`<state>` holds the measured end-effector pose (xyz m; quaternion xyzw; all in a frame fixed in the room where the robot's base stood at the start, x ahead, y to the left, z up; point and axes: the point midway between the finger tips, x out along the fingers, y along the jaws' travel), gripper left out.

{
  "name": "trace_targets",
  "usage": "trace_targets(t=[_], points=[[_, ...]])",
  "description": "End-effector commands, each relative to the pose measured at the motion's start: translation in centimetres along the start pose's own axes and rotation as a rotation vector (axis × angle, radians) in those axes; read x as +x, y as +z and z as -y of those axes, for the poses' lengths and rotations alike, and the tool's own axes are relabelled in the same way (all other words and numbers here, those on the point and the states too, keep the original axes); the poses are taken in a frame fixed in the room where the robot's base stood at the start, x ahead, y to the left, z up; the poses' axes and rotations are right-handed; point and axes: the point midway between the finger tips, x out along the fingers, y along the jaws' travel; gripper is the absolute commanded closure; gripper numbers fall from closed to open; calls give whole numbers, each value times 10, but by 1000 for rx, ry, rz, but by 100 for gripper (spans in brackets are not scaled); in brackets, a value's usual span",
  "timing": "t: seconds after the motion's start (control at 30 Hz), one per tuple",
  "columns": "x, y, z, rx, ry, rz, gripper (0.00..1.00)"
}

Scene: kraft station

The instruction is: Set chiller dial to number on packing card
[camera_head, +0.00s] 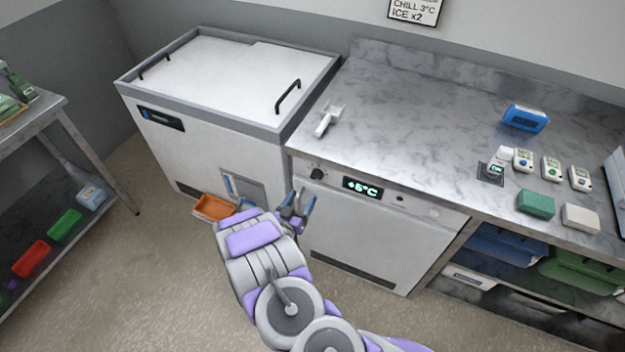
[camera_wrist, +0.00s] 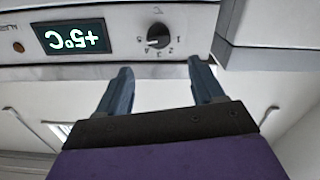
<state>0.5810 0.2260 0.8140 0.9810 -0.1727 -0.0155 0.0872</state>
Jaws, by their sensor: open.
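The packing card (camera_head: 413,10) on the back wall reads "CHILL 3°C, ICE x2"; its top is cut off. The chiller dial (camera_head: 317,174) is a small black knob at the upper left of the white chiller front. In the wrist view the dial (camera_wrist: 158,36) appears upside down, numbered 1 to 5, its white mark seemingly towards 5. The chiller display (camera_head: 362,188) is lit; in the wrist view the display (camera_wrist: 74,37) reads +5°C. My gripper (camera_head: 303,201) is open and empty, in front of the chiller below the dial. Its fingertips (camera_wrist: 160,68) are apart, short of the dial.
A white chest freezer (camera_head: 215,155) stands left of the chiller, with an orange tray (camera_head: 213,207) low at its front. A scoop (camera_head: 328,119) and several small devices lie on the steel counter (camera_head: 420,130). A shelf rack (camera_head: 50,140) stands far left.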

Motion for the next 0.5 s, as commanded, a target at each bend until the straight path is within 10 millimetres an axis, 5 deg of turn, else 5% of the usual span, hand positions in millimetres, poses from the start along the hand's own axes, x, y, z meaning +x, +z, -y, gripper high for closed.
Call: trace_targets(t=[0.2, 0.5], points=[[45, 0, -1, 4, 4, -2, 33], [88, -1, 0, 4, 3, -3, 33]])
